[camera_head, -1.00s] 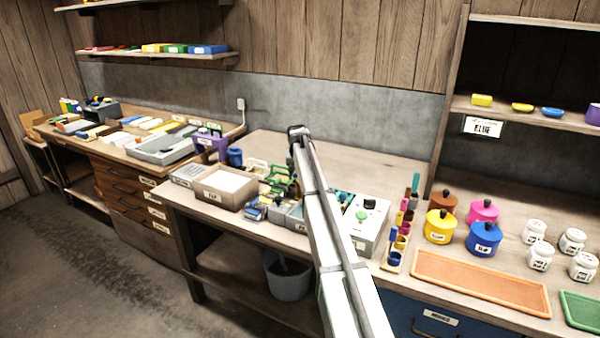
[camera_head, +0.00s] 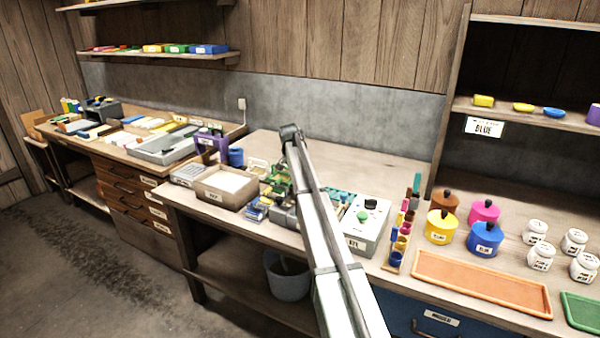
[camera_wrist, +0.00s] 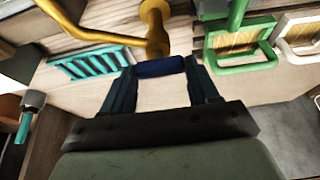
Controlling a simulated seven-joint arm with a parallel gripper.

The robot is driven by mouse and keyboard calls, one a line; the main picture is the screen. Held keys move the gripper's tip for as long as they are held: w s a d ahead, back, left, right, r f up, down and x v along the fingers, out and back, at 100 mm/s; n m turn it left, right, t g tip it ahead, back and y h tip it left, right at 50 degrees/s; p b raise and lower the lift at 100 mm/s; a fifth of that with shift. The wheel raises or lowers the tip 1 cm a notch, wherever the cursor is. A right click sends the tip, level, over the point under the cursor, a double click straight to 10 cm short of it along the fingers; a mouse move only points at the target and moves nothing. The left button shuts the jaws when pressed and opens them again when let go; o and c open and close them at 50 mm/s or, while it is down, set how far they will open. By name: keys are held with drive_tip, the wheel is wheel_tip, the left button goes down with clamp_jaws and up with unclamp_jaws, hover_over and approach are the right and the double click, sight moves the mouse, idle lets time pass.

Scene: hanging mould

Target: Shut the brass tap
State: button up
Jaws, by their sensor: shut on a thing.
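In the wrist view the brass tap (camera_wrist: 156,22) is at the top middle, with a bent brass pipe (camera_wrist: 85,33) running off to the left. A dark blue bar (camera_wrist: 160,67) lies crosswise right below the tap's rounded brass end and seems to meet it; the join is not clear. My gripper (camera_wrist: 162,72) is shut on this blue bar, one finger at each end. In the head view my arm covers this area, and neither the tap nor my gripper can be made out.
A teal slatted rack (camera_wrist: 88,63) lies left of the tap in the wrist view. A green frame (camera_wrist: 240,45) stands close on the right. The bench behind (camera_head: 375,165) is clear.

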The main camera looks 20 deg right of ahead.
drive_tip(key=o, duration=1.1)
drive_tip(key=shift+c, duration=0.2)
drive_tip(key=v, duration=1.4)
drive_tip(key=shift+f, duration=0.1)
